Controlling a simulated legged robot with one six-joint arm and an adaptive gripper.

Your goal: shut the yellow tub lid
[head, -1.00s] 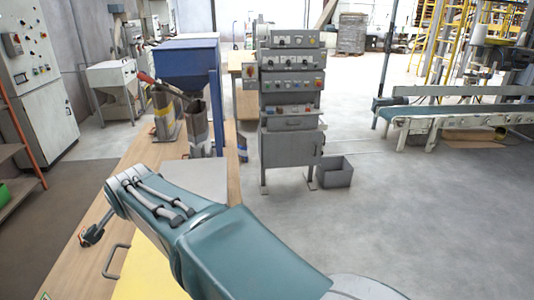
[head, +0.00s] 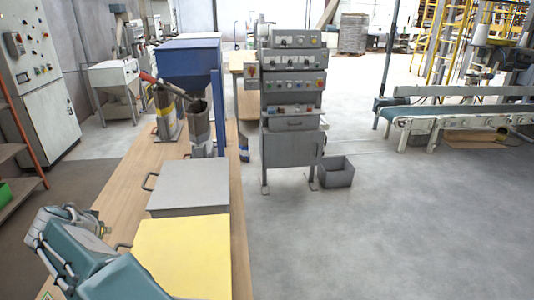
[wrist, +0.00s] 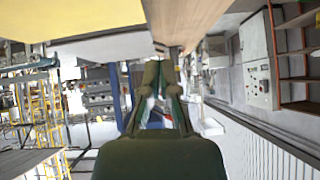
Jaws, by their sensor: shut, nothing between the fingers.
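The yellow tub lid (head: 190,252) is at the bottom centre of the head view, on the wooden bench. It looks flat, much like the grey lid behind it; I cannot see whether there is a gap under it. Its dark handle (head: 122,246) is on the left side, partly hidden by my arm. The lid also shows at the upper left of the wrist view (wrist: 60,16). My gripper (wrist: 158,66) is shut and empty, left of the lid and apart from it; in the head view my arm mostly hides it.
A grey lid (head: 190,188) with a handle is just behind the yellow one. Metal cylinders and a blue hopper (head: 190,62) stand farther back on the bench (head: 135,185). A control cabinet (head: 292,105) and a grey bin (head: 336,172) are to the right.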

